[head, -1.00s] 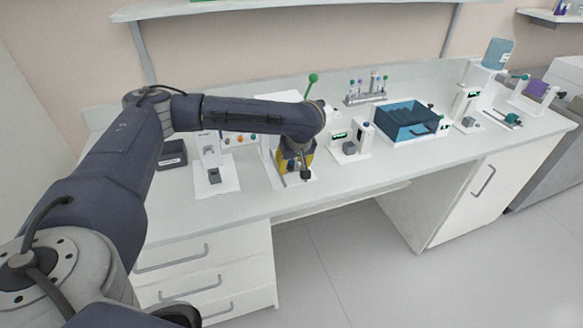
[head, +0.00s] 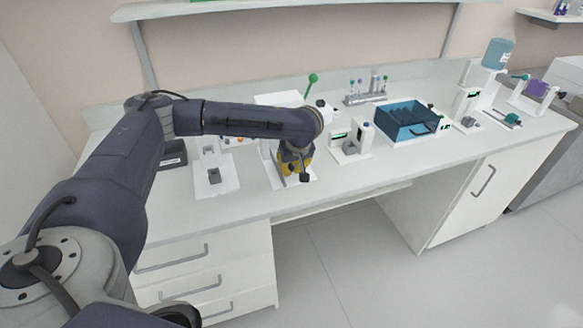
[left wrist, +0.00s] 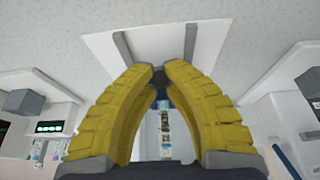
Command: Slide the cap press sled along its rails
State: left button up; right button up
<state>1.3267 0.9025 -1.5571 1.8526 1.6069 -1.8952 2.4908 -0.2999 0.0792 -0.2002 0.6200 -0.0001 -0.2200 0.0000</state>
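The cap press is a white stand (head: 278,99) with a green-knobbed lever (head: 312,79), partly behind my left arm in the head view. Its white base plate carries two grey rails, and a rail (left wrist: 122,46) shows clearly in the left wrist view. My left gripper (head: 296,170) is over the rails, low over the plate. In the left wrist view its yellow fingers (left wrist: 159,72) come together at the tips around a small dark piece, which looks like the sled's knob. A blue and white part (left wrist: 165,125) shows between the fingers. The sled's body is mostly hidden. My right gripper is out of view.
A small white device with a green display (head: 349,140) stands just right of the press, and a blue clear bin (head: 405,120) beyond it. A white plate with a grey block (head: 214,175) lies to the left. The bench front strip is clear.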

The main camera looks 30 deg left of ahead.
pick_arm(q)
jog(key=shift+w, duration=0.1)
grip_shut()
jog(key=o, duration=0.9)
grip_release()
jog(key=shift+c, duration=0.2)
jog(key=shift+r, duration=0.15)
jog(key=v, duration=1.1)
jog(key=shift+r, duration=0.35)
jog(key=shift+r, duration=0.1)
